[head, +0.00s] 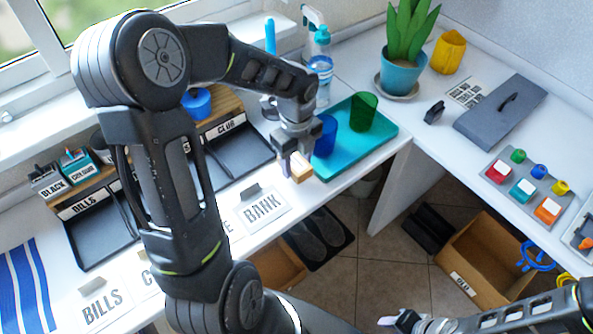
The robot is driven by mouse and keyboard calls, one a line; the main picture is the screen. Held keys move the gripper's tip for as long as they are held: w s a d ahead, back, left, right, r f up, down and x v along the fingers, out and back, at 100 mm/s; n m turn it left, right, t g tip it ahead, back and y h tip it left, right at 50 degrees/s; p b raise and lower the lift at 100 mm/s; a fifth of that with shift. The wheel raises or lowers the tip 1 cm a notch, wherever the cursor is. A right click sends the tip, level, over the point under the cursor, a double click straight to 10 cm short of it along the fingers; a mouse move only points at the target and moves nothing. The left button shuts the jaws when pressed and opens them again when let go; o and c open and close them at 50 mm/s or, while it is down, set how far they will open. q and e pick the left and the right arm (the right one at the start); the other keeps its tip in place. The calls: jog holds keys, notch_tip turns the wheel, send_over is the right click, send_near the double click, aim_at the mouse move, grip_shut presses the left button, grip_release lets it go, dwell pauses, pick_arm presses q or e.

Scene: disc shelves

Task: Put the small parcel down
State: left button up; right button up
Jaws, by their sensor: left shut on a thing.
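The small parcel (301,174) is a little tan block near the front edge of the white desk, left of the teal tray. My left gripper (293,169) points down and is shut on it. Whether the parcel touches the desk or hangs just above it I cannot tell. The gripper's fingers hide part of the parcel. My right gripper (392,322) is low at the bottom edge, away from the desk, and its jaw opening is not clear.
The teal tray (390,133) holds a blue cup (325,136) and a green cup (363,112). A BANK card (262,211) lies in front of the parcel. Black trays, one labelled CLUB (238,148), stand to the left. A cardboard box (490,262) sits on the floor.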

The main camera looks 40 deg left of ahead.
aim_at(297, 172)
pick_arm(q)
jog(key=shift+f, duration=1.85)
jog(key=shift+f, duration=0.15)
jog(key=o, duration=1.2)
jog(key=shift+c, duration=0.2)
notch_tip(297, 172, up, 12)
jog(key=shift+r, duration=0.2)
